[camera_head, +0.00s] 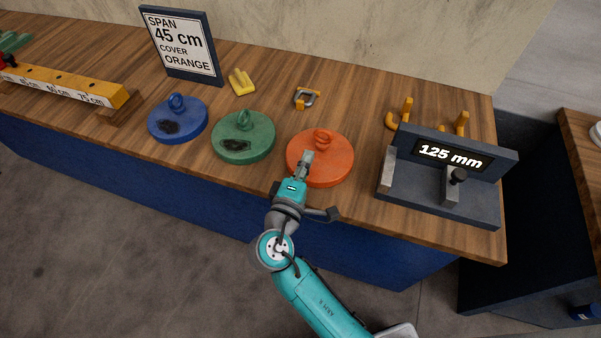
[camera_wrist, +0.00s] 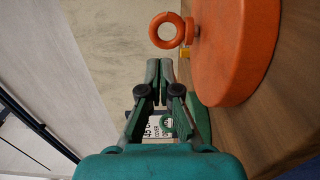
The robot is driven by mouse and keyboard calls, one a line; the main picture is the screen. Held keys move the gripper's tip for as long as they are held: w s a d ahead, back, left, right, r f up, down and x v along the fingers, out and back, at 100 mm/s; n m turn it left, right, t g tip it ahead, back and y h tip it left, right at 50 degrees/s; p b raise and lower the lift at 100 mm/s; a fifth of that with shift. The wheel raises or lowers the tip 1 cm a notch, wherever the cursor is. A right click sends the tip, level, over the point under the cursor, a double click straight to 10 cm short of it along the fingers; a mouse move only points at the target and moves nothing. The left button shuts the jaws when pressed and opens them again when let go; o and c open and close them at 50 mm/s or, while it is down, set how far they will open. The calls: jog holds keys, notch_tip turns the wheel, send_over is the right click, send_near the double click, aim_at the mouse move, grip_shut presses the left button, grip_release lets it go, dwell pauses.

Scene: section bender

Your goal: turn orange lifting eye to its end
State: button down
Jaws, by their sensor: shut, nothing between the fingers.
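The orange lifting eye (camera_head: 322,136) is a ring standing on top of the round orange cover (camera_head: 338,168) on the wooden bench. In the wrist view the orange lifting eye (camera_wrist: 172,31) is at the top centre, and the orange cover (camera_wrist: 232,50) fills the upper right. My gripper (camera_head: 308,155) is over the near left part of the orange cover, close to the eye. In the wrist view my gripper (camera_wrist: 159,65) has its fingers together, with nothing between them. The fingertips are just short of the eye and appear apart from it.
A green cover (camera_head: 243,148) and a blue cover (camera_head: 190,108), each with its own eye, lie to the left. A dark device reading 125 mm (camera_head: 480,205) stands to the right. A shackle (camera_head: 306,98) and a yellow piece (camera_head: 241,82) lie behind. A sign (camera_head: 176,75) reads span 45 cm, cover orange.

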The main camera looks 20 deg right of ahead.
aim_at(317, 134)
jog(key=x, duration=0.6)
